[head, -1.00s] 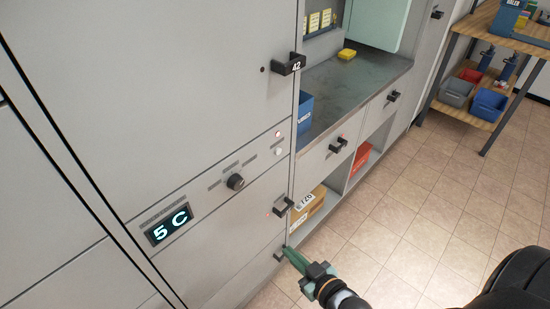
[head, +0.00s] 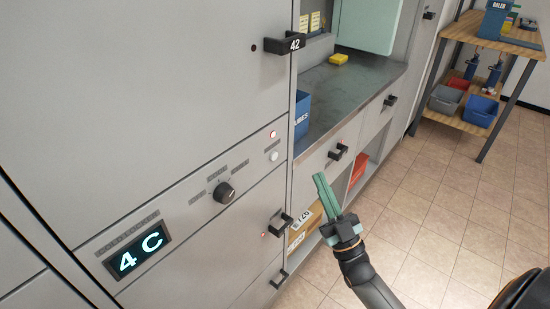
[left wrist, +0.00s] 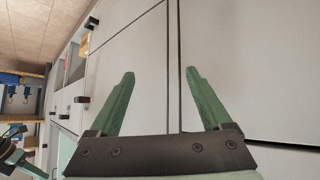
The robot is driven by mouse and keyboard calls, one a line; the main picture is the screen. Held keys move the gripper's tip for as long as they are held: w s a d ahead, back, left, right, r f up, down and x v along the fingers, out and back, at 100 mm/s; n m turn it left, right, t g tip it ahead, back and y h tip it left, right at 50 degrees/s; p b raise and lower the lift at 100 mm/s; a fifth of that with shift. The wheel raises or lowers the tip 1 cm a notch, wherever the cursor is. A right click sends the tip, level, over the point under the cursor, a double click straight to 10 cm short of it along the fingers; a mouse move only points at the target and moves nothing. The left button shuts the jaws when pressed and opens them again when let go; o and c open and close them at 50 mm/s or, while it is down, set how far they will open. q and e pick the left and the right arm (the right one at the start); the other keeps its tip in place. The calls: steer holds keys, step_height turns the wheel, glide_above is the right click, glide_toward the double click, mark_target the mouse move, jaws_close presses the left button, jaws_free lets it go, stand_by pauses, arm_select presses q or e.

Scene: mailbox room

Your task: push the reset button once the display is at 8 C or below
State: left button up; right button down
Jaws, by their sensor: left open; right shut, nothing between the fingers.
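The display (head: 137,251) on the grey cabinet front reads "4 C" in the head view. A black dial (head: 224,192) sits to its upper right. Further right are a small red-lit spot (head: 272,134) and, below it, a round white button (head: 273,156); their labels are too small to read, so I cannot tell for sure which is the reset button. My right gripper (head: 319,178) is shut and empty, right of the button and apart from it, its fingers pointing up. My left gripper (left wrist: 159,73) is open and empty in the left wrist view, facing grey cabinet panels.
Black handles (head: 281,221) stick out from the doors and drawers near my right gripper. A dark counter (head: 350,88) holds a blue bin (head: 302,115) and a yellow block (head: 338,59). A shelf rack (head: 470,124) stands at the back right. The tiled floor between is clear.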

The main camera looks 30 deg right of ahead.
mark_target(273, 156)
arm_select(q)
steer(key=shift+s, duration=0.1)
arm_select(e)
steer(key=shift+h, duration=0.3)
arm_select(q)
steer(key=w+b, duration=0.1)
steer(key=w+a+t+b, duration=0.1)
steer(key=b, duration=0.1)
steer(key=shift+t, duration=0.3)
arm_select(e)
steer(key=w+a, duration=0.3)
steer(key=w, duration=0.5)
steer(key=shift+a, duration=0.2)
arm_select(q)
steer(key=shift+w+d+r, duration=0.1)
steer(key=shift+w+r, duration=0.1)
arm_select(e)
steer(key=shift+w, duration=0.1)
arm_select(q)
steer(key=shift+s+f, duration=0.2)
steer(key=shift+f, duration=0.1)
arm_select(e)
steer(key=shift+w+a, duration=0.1)
steer(key=shift+w, duration=0.05)
stand_by(0.4)
